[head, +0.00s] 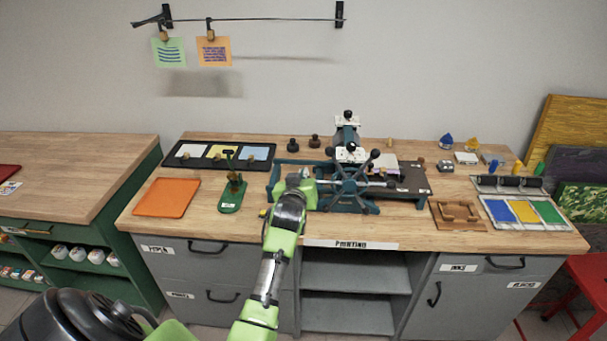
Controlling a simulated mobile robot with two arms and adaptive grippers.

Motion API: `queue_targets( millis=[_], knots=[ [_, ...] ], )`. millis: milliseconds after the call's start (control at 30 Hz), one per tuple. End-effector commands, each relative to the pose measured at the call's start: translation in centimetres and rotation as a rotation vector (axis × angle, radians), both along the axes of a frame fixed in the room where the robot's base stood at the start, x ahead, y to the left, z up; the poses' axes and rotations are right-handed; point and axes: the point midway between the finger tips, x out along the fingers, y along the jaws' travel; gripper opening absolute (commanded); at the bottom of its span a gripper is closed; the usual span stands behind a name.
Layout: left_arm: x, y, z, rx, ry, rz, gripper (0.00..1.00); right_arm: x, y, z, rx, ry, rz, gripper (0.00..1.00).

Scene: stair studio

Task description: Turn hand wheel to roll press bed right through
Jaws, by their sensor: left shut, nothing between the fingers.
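The press stands on the wooden worktop, with a dark teal hand wheel (348,187) on its front side. The wheel has several spokes with dark knobs. The press bed (412,181) is a dark flat plate that sticks out to the right of the rollers, with a pale sheet on it. My left gripper (303,178) is shut and empty at the left side of the wheel. Whether it touches a spoke I cannot tell. My wrist hides part of the press's left end. My right gripper is not in view.
A green-based tool (232,197) and an orange mat (166,197) lie left of the press. A black tray (178,162) with coloured sheets is behind them. A wooden block holder (457,214) and a colour tray (484,207) stand at right.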

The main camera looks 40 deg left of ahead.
Motion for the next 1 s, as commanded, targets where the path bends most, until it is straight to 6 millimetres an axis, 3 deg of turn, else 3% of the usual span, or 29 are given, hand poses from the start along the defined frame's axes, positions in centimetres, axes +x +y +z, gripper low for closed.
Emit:
queue_targets(
  millis=[1000],
  knots=[
    [-0.1,0.0,-2.2,-0.082,-0.048,0.001,0.0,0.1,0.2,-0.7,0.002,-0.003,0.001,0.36]
  ],
)
